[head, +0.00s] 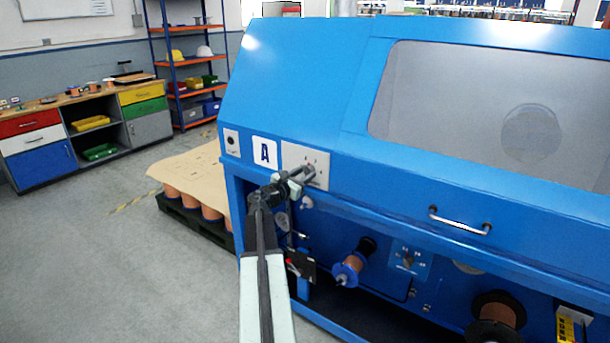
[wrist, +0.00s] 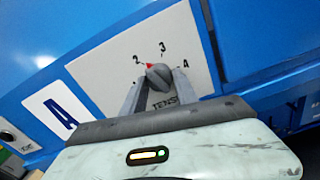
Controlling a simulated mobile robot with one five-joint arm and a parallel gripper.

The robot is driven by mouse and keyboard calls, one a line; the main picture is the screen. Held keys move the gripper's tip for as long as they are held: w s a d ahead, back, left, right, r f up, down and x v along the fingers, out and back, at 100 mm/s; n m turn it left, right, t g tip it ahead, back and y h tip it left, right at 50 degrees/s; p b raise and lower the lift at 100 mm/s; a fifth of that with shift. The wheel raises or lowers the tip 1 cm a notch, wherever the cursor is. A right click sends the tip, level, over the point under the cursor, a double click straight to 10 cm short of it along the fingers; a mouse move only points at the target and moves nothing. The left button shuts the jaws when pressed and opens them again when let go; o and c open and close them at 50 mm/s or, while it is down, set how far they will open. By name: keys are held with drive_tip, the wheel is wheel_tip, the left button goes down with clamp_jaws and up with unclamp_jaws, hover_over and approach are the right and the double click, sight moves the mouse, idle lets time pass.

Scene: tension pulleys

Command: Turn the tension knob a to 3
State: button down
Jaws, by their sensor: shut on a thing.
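Tension knob a (wrist: 158,76) is a dark grey knob with a red pointer mark, on a pale dial plate (wrist: 105,68) beside the letter A sign. In the wrist view the figures 2, 3 and 4 show around it. My gripper (wrist: 157,84) is shut on the knob, with one finger on each side. In the head view my gripper (head: 308,173) reaches the plate (head: 306,155) and largely hides the knob.
The blue machine (head: 290,80) fills the right side. A door handle (head: 460,221) sticks out to the right. Below are a smaller knob panel (head: 408,259) and a copper spool (head: 350,266). A pallet of spools (head: 190,205) stands left; the floor there is open.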

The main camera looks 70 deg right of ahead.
drive_tip(key=m, duration=0.4)
drive_tip(key=shift+w, duration=0.1)
drive_tip(key=m, duration=0.5)
drive_tip(key=shift+d+r, duration=0.1)
drive_tip(key=shift+m, duration=0.3)
drive_tip(key=c, duration=0.9)
unclamp_jaws()
drive_tip(key=shift+c, duration=0.2)
drive_tip(key=v, duration=0.8)
